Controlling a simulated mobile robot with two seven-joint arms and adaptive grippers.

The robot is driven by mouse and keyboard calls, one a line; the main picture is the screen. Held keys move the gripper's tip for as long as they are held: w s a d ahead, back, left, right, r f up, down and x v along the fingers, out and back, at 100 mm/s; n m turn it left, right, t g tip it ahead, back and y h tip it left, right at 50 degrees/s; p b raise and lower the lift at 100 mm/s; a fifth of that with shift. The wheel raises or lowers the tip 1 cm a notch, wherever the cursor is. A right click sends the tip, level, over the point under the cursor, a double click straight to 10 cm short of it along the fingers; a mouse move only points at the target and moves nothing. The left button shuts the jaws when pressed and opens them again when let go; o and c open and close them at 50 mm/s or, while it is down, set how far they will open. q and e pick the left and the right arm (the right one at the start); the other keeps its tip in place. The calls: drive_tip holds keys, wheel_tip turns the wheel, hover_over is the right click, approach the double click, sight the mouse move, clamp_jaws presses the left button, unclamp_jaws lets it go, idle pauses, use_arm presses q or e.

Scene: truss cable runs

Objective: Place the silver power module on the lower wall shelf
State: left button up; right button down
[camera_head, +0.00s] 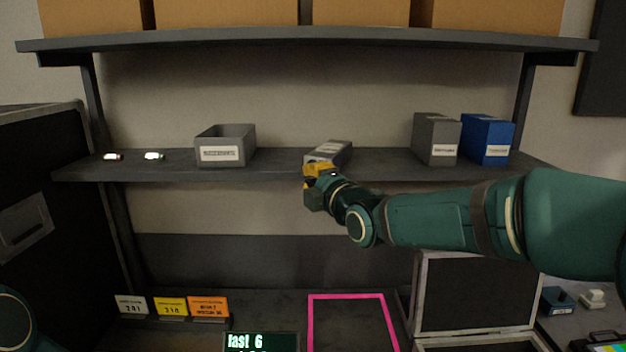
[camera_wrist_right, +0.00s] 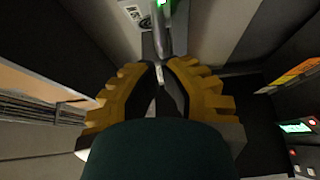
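The silver power module (camera_head: 330,151) is a grey, slim box with a pale label. In the head view it sits at the lower wall shelf (camera_head: 380,163), lying at a slant, its near end at my right gripper (camera_head: 319,168). In the right wrist view my yellow right fingers (camera_wrist_right: 167,72) are close together, with a narrow grey piece with a green light (camera_wrist_right: 164,35) between their tips; it looks like the module. The fingers hide the module's near end, and whether its underside rests fully on the shelf is unclear. My left gripper is out of view.
On the lower shelf stand an open grey bin (camera_head: 225,147) to the left, and a grey box (camera_head: 437,138) and a blue box (camera_head: 487,139) to the right. The upper shelf (camera_head: 300,42) overhangs. Below are label cards (camera_head: 171,307) and a pink outline (camera_head: 347,297).

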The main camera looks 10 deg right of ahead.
sight(327, 158)
drive_tip(key=w+d, duration=0.1)
drive_tip(key=w, duration=0.1)
drive_tip(key=w+d+b, duration=0.1)
drive_tip(key=w, duration=0.1)
drive_tip(key=w+d, duration=0.1)
drive_tip(key=w, duration=0.1)
drive_tip(key=shift+d+b, duration=0.15)
drive_tip(key=shift+b, duration=0.2)
drive_tip(key=shift+s, duration=0.1)
